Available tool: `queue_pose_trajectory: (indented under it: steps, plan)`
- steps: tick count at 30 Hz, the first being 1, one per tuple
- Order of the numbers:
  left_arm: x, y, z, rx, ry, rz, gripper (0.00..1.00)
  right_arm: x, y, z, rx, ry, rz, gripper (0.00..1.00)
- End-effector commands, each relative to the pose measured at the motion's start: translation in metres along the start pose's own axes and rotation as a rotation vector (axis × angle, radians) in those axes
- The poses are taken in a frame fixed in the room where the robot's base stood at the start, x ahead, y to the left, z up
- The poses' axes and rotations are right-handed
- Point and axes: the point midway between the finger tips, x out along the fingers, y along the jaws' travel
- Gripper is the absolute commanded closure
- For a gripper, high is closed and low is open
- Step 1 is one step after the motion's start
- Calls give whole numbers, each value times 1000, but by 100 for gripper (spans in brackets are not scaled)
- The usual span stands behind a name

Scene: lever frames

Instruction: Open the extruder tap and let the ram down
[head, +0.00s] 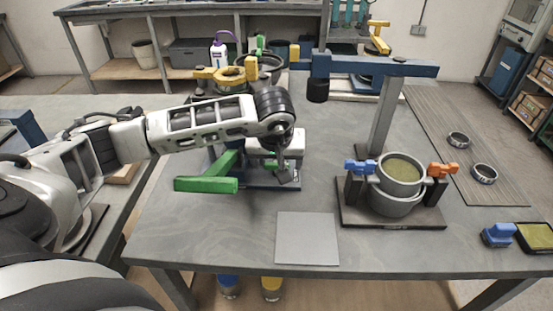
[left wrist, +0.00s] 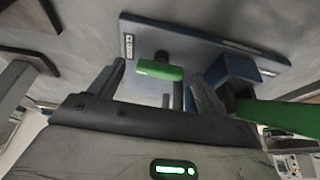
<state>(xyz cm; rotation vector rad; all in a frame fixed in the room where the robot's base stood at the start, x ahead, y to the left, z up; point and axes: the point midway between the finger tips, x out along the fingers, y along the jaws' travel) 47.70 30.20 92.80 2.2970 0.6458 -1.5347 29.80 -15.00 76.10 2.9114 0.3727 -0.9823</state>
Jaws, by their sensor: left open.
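A frame on a dark blue base plate (head: 262,185) stands on the grey table, mostly hidden by my left arm. A thick green lever bar (head: 206,184) sticks out from it to the left, and it also shows in the left wrist view (left wrist: 285,116). A small green tap handle (left wrist: 160,69) lies between the finger lines of my open left gripper (left wrist: 155,84); I cannot tell whether the fingers touch it. In the head view my left gripper (head: 284,174) points down over the plate. The ram is not clearly visible. My right gripper is out of view.
Right of the frame stands a press with a blue beam (head: 385,66), a grey post and a pot (head: 398,185) between blue and orange clamps. A flat grey plate (head: 307,238) lies in front. A blue-handled tool (head: 498,235) and green-topped tray (head: 536,237) sit at the right.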

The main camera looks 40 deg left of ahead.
Motion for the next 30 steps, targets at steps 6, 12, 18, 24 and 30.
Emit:
queue_pose_trajectory:
  steps: [6,12,18,24,30]
  plan:
    - [3,0,0,1,0,0,24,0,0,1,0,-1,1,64]
    - [2,0,0,1,0,0,51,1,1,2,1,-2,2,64]
    - [2,0,0,0,0,0,68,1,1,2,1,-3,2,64]
    - [3,1,0,-26,0,-11,68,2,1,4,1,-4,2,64]
    - [4,2,0,-115,1,-49,68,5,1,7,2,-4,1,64]
